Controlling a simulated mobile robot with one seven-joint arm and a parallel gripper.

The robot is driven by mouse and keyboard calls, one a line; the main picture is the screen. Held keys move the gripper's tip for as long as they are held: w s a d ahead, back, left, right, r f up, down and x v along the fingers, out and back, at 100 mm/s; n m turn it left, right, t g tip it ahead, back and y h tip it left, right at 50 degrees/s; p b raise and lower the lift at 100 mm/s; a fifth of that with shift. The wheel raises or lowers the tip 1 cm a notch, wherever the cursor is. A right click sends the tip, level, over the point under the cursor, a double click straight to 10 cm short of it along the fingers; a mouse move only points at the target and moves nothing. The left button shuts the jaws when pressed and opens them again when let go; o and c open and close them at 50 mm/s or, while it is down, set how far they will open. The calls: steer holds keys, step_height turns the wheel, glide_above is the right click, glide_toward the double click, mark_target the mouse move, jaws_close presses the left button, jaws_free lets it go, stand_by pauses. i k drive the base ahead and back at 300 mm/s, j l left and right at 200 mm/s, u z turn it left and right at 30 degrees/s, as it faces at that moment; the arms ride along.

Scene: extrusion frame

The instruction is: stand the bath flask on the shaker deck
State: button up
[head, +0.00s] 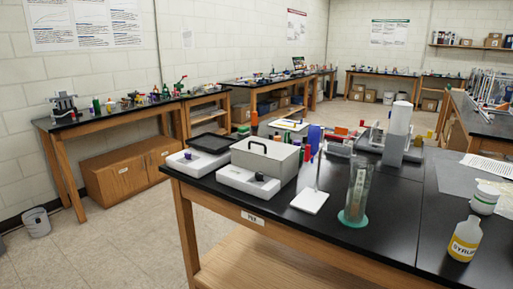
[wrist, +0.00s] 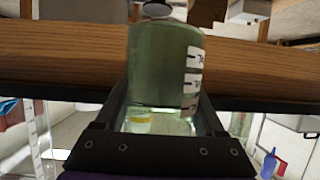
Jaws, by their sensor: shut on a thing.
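In the wrist view my gripper (wrist: 163,115) is shut on a greenish, see-through flask (wrist: 160,65) with white label patches on its right side and a grey top. It looks upright in that picture, with its lower part between the dark fingers. I take it to be the bath flask. Neither my gripper nor this flask shows in the head view. The black, flat deck (head: 210,142) on a white base at the left of the near bench looks like the shaker deck. It appears empty; the grey box partly covers its right side.
A grey handled box (head: 265,158) stands right of the deck. A white stand with a thin rod (head: 311,200), a tall glass cylinder (head: 356,192) and a syrup bottle (head: 464,240) stand on the near bench (head: 300,228). A wooden edge (wrist: 60,55) crosses behind the flask.

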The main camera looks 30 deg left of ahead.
mark_target(213, 142)
steer(key=i+j, duration=0.1)
steer(key=j, duration=4.1)
steer(key=i+z, duration=0.05)
